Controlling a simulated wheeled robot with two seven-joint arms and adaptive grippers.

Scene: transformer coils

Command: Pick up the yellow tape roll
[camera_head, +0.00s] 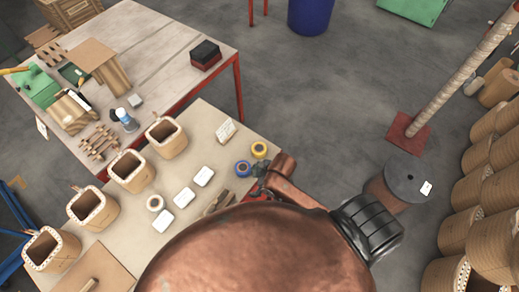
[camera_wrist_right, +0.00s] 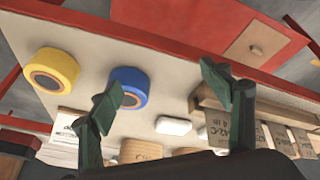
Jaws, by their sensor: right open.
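The yellow tape roll (camera_head: 260,146) lies on the beige table near its right corner, beside a blue tape roll (camera_head: 243,169). In the wrist view the yellow roll (camera_wrist_right: 66,62) is at the left, outside the space between my fingers. The blue roll (camera_wrist_right: 135,80) shows between them, partly behind the left finger. My right gripper (camera_wrist_right: 158,88) is open and empty, its two dark green fingers wide apart. In the head view my right gripper (camera_head: 259,182) is close to the blue roll, partly hidden by my copper-coloured arm. My left gripper is not in view.
The beige table (camera_head: 215,125) also holds several wooden coils, white boxes (camera_head: 203,177), a white roll (camera_head: 155,203) and a small card sign (camera_head: 226,131). A larger table with red legs stands behind.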

